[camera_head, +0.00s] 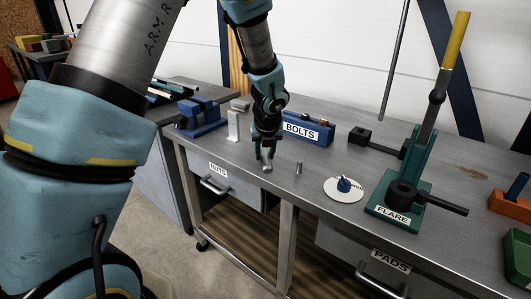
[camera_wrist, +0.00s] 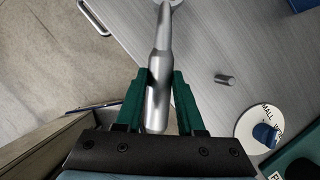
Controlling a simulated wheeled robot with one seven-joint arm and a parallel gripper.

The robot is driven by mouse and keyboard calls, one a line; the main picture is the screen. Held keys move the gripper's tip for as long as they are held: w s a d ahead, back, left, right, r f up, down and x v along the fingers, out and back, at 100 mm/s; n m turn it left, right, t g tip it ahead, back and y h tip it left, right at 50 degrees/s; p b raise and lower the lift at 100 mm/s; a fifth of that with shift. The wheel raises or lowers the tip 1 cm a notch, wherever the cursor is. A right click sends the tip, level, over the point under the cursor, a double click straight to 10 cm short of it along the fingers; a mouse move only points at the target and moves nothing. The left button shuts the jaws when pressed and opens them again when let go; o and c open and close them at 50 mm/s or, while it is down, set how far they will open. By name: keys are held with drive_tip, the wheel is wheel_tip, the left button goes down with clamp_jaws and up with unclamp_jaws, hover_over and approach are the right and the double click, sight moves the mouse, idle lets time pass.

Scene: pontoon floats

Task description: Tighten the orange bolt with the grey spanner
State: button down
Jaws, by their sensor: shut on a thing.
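My gripper (camera_wrist: 160,85) has its green fingers shut on a smooth grey metal tool, taken here as the grey spanner (camera_wrist: 160,52). Its thick rounded handle lies between the fingers and a thinner neck runs to the top edge of the wrist view, where its far end is cut off. In the head view my gripper (camera_head: 264,154) is low over the front part of the bench, with a bit of grey metal (camera_head: 267,168) showing below it. I cannot make out an orange bolt for certain; a small orange-brown item (camera_head: 318,122) shows at the blue BOLTS bin.
A short metal pin (camera_head: 299,167) stands right of my gripper. Beyond it are a white disc with a blue knob (camera_head: 344,185) and the green FLARE press (camera_head: 395,212) with a tall lever. The blue BOLTS bin (camera_head: 304,141) is behind. A blue vise-like block (camera_head: 198,118) stands left.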

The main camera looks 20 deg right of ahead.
drive_tip(key=shift+w+a, duration=0.1)
drive_tip(key=shift+w+a+m+p, duration=0.1)
drive_tip(key=shift+a+m+p, duration=0.3)
drive_tip(key=shift+m+p, duration=0.15)
drive_tip(key=shift+a, duration=0.1)
drive_tip(key=shift+w+a+m+h+p, duration=0.25)
drive_tip(key=shift+a+m+h+p, duration=0.15)
drive_tip(key=shift+m+p, duration=0.15)
drive_tip(key=shift+w+a+r, duration=0.1)
drive_tip(key=shift+a, duration=0.1)
idle(0.4)
drive_tip(key=shift+w+a+m+p, duration=0.15)
drive_tip(key=shift+a+m+p, duration=0.15)
drive_tip(key=shift+m+p, duration=0.25)
drive_tip(key=shift+w+a+m+g+h+p, duration=0.25)
drive_tip(key=shift+a+g+h+p, duration=0.1)
drive_tip(key=shift+p, duration=0.15)
